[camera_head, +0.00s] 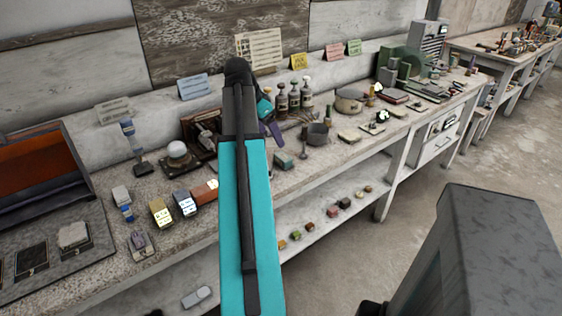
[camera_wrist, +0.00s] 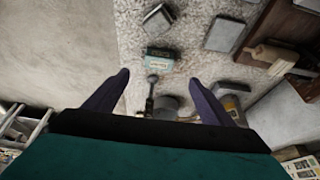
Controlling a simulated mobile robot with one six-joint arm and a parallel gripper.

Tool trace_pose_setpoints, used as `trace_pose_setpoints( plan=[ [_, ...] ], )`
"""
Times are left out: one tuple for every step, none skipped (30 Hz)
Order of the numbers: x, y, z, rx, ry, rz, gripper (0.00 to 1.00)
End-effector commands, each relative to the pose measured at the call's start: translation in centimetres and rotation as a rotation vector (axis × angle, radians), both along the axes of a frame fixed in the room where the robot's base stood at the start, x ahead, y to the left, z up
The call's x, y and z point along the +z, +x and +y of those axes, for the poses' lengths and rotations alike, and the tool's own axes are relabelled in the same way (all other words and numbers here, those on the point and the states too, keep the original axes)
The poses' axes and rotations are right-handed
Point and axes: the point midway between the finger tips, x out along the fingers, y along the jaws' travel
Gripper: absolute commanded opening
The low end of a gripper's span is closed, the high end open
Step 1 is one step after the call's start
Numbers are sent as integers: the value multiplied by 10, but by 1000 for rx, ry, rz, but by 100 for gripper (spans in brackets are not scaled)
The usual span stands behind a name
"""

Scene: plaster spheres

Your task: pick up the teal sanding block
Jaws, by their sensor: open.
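The teal sanding block (camera_head: 283,161) lies near the front edge of the bench, just right of my teal arm in the head view. In the wrist view the teal block (camera_wrist: 158,60), with a pale label, shows just beyond the fingertips, roughly centred between them. My gripper (camera_wrist: 159,78) is open, with its two purple fingers apart and nothing held between them. In the head view my gripper (camera_head: 273,131) is over the bench behind the block, partly hidden by my arm.
A grey mortar (camera_head: 317,134) stands right of the block, with brown bottles (camera_head: 294,100) behind. Several small blocks, including a yellow one (camera_head: 160,213), line the bench left of my arm. A round grey thing (camera_wrist: 165,103) and a dark tool (camera_wrist: 150,90) show between the fingers.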

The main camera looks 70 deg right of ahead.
Motion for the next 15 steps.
trace_pose_setpoints(
  plan=[
    [-2, 0, 0, 1, 0, 0, 77],
    [-3, 0, -1, 1, 0, 0, 77],
    [-6, 0, -1, 1, 0, 0, 77],
    [-8, -1, -2, 2, 0, 1, 77],
    [-10, -1, -3, 2, 0, 1, 77],
    [-14, -2, -4, 1, 2, 1, 77],
    [-17, -3, -5, 1, 2, 1, 77],
    [-21, -4, -6, 1, 2, 1, 77],
    [-25, -5, -7, 2, 1, 0, 77],
    [-28, -6, -8, 2, 1, 0, 77],
    [-31, -6, -10, 1, 2, 1, 77],
    [-36, -7, -11, 1, 3, 0, 77],
    [-39, -8, -12, 1, 3, 0, 77],
    [-43, -9, -14, 2, 1, 0, 77],
    [-47, -10, -15, 2, 1, 0, 77]
  ],
)
